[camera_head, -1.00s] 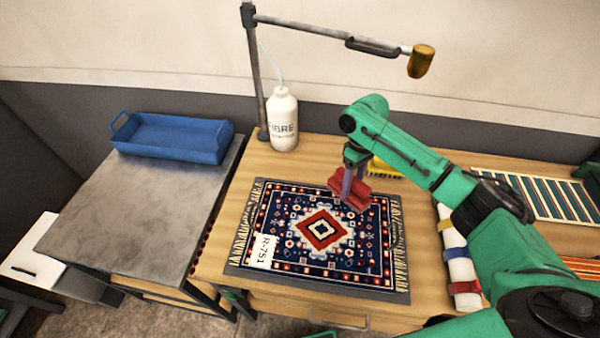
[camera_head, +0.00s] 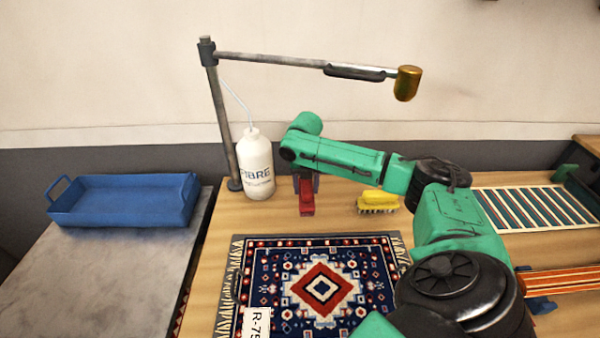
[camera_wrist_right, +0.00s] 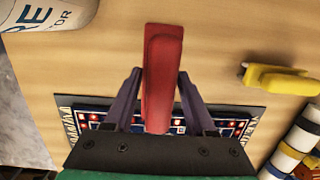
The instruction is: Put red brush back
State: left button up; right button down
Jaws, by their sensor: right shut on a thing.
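The red brush (camera_head: 306,198) is held in my right gripper (camera_head: 306,186), over the wooden table behind the rug. In the right wrist view the red brush (camera_wrist_right: 160,75) stands lengthwise between the two purple fingers of my right gripper (camera_wrist_right: 160,95), which are shut on its sides. I cannot tell whether the brush touches the table. Its bristles are hidden. My left gripper is not in view.
A white FIBRE bottle (camera_head: 256,165) stands just left of the brush, by a lamp-like post (camera_head: 222,130). A yellow brush (camera_head: 378,201) lies to the right. The patterned rug (camera_head: 320,285) lies in front. A blue tray (camera_head: 125,203) sits on the grey bench at left.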

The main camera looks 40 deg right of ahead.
jog(key=f, duration=0.5)
jog(key=shift+w+p, duration=0.2)
jog(key=shift+p, duration=0.15)
jog(key=shift+s+f, duration=0.1)
jog(key=shift+s, duration=0.05)
jog(key=shift+c, duration=1.1)
grip_release()
jog(key=r, duration=0.4)
jog(key=r+b, duration=0.1)
jog(key=r, duration=0.3)
jog(key=a+r, duration=0.1)
jog(key=r, duration=0.3)
jog(key=shift+s+a+r, duration=0.1)
jog(key=shift+s, duration=0.25)
